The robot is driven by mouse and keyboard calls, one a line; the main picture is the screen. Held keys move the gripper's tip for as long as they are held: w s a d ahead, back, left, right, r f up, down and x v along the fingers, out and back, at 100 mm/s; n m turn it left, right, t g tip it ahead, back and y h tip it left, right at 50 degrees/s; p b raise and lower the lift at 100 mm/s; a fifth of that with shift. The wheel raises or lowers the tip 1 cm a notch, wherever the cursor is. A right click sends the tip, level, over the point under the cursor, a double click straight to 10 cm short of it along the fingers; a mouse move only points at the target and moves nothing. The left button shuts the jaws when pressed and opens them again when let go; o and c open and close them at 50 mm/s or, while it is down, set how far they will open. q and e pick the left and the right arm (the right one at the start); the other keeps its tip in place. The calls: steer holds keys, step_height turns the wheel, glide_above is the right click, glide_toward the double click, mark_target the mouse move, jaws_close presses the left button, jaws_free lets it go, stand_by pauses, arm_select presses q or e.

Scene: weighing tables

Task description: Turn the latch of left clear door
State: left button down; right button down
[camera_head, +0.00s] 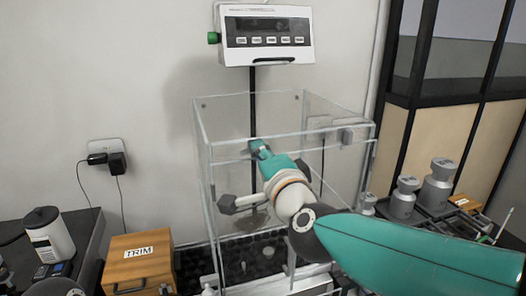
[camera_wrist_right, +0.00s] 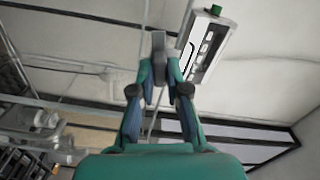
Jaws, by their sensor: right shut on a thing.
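A clear box (camera_head: 203,190) with thin pale edges stands in the middle of the head view, under the wall display. My right gripper (camera_head: 259,148) reaches from the lower right to the upper front of the box. In the right wrist view my right gripper (camera_wrist_right: 160,72) has its two teal-and-blue fingers closed on a grey latch (camera_wrist_right: 158,46), which sits between the fingertips. In the head view the gripper mostly hides this latch. Another grey latch (camera_head: 347,136) shows on the box's right side, apart from my gripper.
A scale display (camera_head: 267,40) hangs on a dark post behind the box. A wooden TRIM box (camera_head: 139,262) and a white canister (camera_head: 47,236) stand at the left. Metal weights (camera_head: 438,183) stand at the right. Free air lies left of the clear box.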

steer(key=shift+a+f+n+p, duration=0.15)
steer(key=shift+n+p, duration=1.2)
steer(key=shift+n, duration=2.4)
steer(key=shift+d+f+n+p, duration=0.15)
steer(key=shift+n+p, duration=1.2)
steer(key=shift+n, duration=2.4)
steer(key=shift+a+f, duration=0.1)
steer(key=c, duration=1.2)
jaws_free()
steer(key=shift+o, duration=0.2)
steer(key=shift+r, duration=0.2)
steer(key=shift+r, duration=0.1)
